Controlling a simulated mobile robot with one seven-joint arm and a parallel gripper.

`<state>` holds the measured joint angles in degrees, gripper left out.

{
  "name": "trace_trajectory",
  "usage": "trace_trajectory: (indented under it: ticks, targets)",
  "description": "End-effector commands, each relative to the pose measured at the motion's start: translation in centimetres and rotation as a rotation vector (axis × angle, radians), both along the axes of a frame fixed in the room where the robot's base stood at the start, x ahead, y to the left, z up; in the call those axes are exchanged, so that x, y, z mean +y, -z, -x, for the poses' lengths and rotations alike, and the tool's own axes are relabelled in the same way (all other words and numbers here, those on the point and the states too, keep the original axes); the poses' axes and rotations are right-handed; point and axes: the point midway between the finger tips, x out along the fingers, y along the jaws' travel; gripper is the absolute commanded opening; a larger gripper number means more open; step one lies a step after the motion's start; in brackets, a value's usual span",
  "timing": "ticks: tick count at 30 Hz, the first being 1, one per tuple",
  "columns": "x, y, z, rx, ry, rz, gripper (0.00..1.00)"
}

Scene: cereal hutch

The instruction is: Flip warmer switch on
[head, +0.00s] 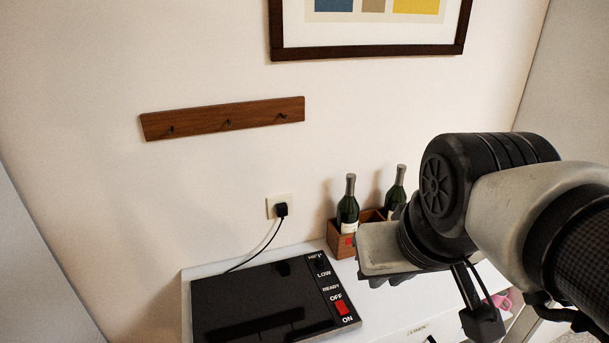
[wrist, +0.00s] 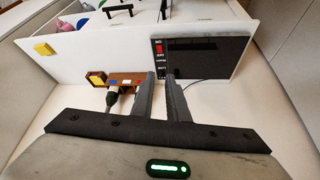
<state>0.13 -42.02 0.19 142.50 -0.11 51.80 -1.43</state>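The warmer (head: 255,299) is a flat black plate on the white top of the hutch, with a labelled strip on its right side. Its red switch (head: 341,306) sits between the OFF and ON labels; I cannot tell which way it is tipped. In the wrist view the warmer (wrist: 218,55) lies beyond the fingers, and the red switch (wrist: 159,49) shows near the fingertips' line. My gripper (wrist: 160,74) is empty, with a narrow gap between its fingers. In the head view it hangs right of the warmer, clear of the switch, its fingertips partly hidden.
A wooden box (head: 343,242) with two green bottles (head: 348,207) stands behind my gripper. A black plug and cord (head: 281,210) run from the wall outlet to the warmer. A wooden hook rail (head: 222,119) and a framed picture (head: 367,53) are on the wall.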

Motion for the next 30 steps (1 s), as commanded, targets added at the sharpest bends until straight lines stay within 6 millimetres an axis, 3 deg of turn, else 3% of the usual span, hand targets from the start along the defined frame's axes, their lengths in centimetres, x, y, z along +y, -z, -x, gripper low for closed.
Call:
trace_trajectory:
  ticks: [5, 17, 23, 30]
  targets:
    - [-0.1, 0.8, -2.0, 0.062, -0.134, 0.088, 0.0]
    - [-0.1, 4.8, -10.1, 0.281, -0.699, 0.324, 0.0]
    - [0.0, 8.4, -14.3, 0.371, -1.007, 0.38, 0.0]
    - [0.1, 14.1, -19.0, 0.444, -1.381, 0.391, 0.0]
